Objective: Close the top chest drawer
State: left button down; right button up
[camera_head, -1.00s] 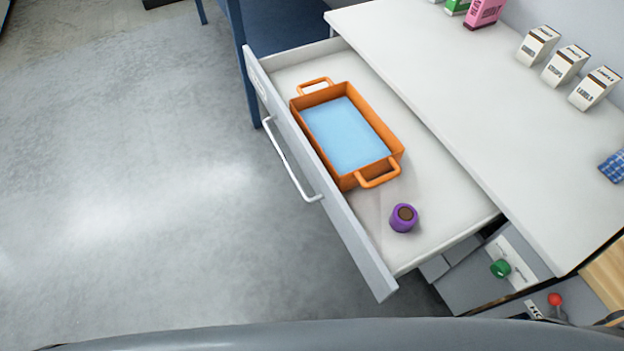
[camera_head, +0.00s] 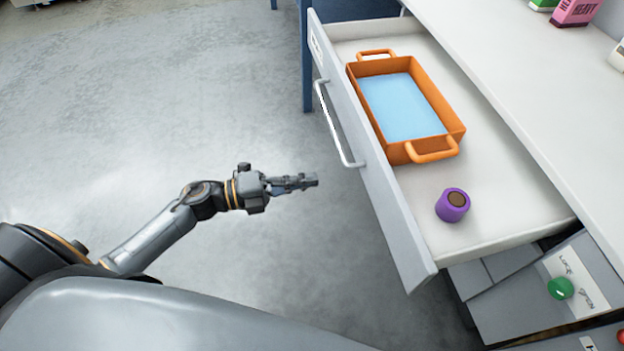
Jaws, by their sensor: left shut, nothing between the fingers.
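The top chest drawer (camera_head: 385,208) stands pulled out from under the white top, with its front panel facing left. A silver bar handle (camera_head: 338,124) runs along that front. Inside the drawer lie an orange tray (camera_head: 433,150) with two loop handles and a light blue bottom, and a purple cylinder (camera_head: 453,205) with a brown top. My left gripper (camera_head: 316,180) is shut and empty, pointing right. In the picture it is just left of the drawer front, below the handle's lower end, with a gap between. My right gripper is out of view.
The white worktop (camera_head: 510,70) extends at right, with a pink box (camera_head: 575,12) at its far end. Below the drawer is a grey unit with a green knob (camera_head: 560,288). A blue leg (camera_head: 307,70) stands behind the drawer. The floor at left is clear.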

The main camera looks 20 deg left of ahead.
aim_at(368, 169)
pick_arm(q)
jog(key=x, duration=1)
jog(key=shift+w+d, duration=0.4)
jog(key=shift+d, duration=0.05)
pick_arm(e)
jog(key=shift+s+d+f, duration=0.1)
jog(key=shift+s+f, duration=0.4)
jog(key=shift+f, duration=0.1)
